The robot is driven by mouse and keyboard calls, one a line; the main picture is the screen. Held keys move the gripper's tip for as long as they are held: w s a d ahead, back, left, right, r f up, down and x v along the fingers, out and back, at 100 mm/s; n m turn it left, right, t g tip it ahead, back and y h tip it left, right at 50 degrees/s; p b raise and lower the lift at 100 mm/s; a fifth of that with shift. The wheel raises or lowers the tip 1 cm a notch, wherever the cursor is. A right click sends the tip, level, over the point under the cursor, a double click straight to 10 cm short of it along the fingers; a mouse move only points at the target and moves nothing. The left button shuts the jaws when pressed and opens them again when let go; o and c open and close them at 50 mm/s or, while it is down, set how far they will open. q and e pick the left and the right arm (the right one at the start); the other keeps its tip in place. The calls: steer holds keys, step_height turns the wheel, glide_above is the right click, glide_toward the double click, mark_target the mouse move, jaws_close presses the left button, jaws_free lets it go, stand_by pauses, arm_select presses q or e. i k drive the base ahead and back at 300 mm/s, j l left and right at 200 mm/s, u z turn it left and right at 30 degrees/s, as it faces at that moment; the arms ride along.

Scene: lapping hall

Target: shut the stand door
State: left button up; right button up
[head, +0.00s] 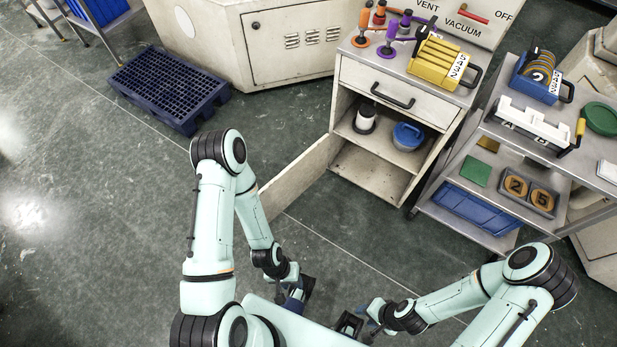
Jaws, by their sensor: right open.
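The stand (405,88) is a pale metal cabinet at the upper middle, with a drawer above an open compartment. Its door (300,175) stands wide open, hinged at the compartment's left side and swung out toward me. My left arm covers the door's near end. My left gripper (300,292) is below the door in the picture, apart from it; whether its fingers are open is unclear. My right gripper (350,325) is open and empty at the bottom middle, away from the stand. Inside, a black-and-white spool (365,120) and a blue round container (407,136) sit on the shelf.
A metal cart (485,215) with trays and a blue bin (475,214) stands right of the stand. A yellow rack (437,62) and several orange and purple handled tools are on the stand top. A dark blue pallet (170,87) lies at left. The floor before the stand is clear.

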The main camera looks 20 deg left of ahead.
mark_target(279, 194)
steer(key=j+z, duration=0.1)
steer(key=z, duration=0.8)
steer(key=k+j+z, duration=0.1)
steer(key=z, duration=0.3)
steer(key=k+j, duration=0.2)
steer(key=j, duration=0.2)
steer(key=k+j, duration=0.25)
steer(key=j, duration=0.2)
steer(key=k+j, duration=0.2)
steer(key=j, duration=0.2)
steer(key=k+j, duration=0.2)
steer(key=j, duration=0.2)
steer(key=k+j, duration=0.25)
steer(key=j, duration=0.15)
steer(key=k+j, duration=0.2)
steer(key=j, duration=0.25)
steer(key=k+j, duration=0.2)
steer(key=j, duration=0.7)
steer(key=i+j+u, duration=0.2)
steer(key=i+j, duration=0.2)
